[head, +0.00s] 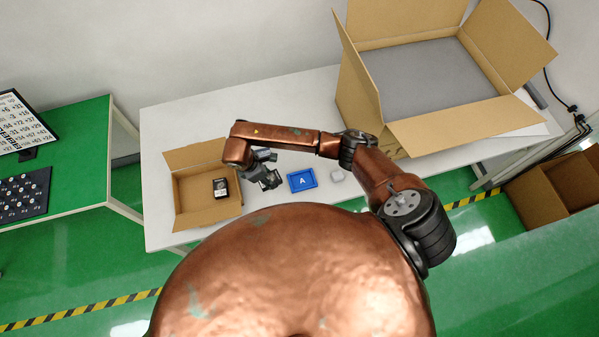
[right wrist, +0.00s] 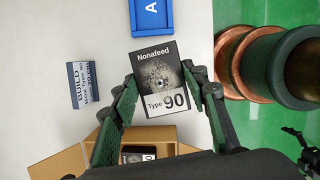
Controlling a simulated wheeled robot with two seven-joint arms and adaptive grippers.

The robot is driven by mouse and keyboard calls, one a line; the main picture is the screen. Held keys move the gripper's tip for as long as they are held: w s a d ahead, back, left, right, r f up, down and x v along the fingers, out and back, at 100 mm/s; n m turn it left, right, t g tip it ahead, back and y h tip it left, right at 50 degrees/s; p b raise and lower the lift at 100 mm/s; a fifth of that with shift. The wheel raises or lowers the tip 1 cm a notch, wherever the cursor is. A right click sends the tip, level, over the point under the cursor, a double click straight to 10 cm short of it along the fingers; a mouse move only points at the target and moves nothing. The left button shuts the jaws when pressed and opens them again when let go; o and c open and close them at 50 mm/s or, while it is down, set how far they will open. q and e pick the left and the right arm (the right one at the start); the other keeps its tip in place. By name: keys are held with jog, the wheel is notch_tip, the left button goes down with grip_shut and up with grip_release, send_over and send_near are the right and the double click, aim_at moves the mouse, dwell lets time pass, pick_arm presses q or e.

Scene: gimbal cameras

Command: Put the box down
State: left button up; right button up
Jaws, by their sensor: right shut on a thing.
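A black box labelled "Nonafeed Type 90" (right wrist: 160,80) is between the two green-padded fingers of my right gripper (right wrist: 165,92) in the right wrist view. The right gripper (head: 268,174) is shut on it, above the white table, between the open carton and the blue tray. In the head view the held box is small and mostly hidden by the gripper.
A small open carton (head: 190,218) with a black box (head: 220,187) inside stands left of the gripper. A large open carton (head: 362,95) stands at the back right.

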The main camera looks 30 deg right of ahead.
jog(key=shift+w+r+m+g+p, duration=0.15)
jog(key=shift+r+m+g+p, duration=0.15)
jog(key=shift+m, duration=0.7)
jog(key=d+f+b, duration=0.1)
jog(key=d+f, duration=0.1)
jog(key=d, duration=0.2)
jog(key=d+f+b, duration=0.1)
jog(key=d+f, duration=0.2)
jog(key=d, duration=0.1)
jog(key=s+d+f+b, duration=0.1)
jog(key=d+f+b, duration=0.1)
jog(key=d+f, duration=0.1)
jog(key=shift+d+f, duration=0.15)
jog(key=shift+d, duration=0.35)
jog(key=shift+d+f, duration=0.2)
jog(key=shift+f, duration=0.05)
jog(key=b+x, duration=0.3)
jog(key=x, duration=0.1)
jog(key=shift+f+b, duration=0.4)
jog(key=shift+b, duration=0.05)
jog(key=shift+r, duration=0.1)
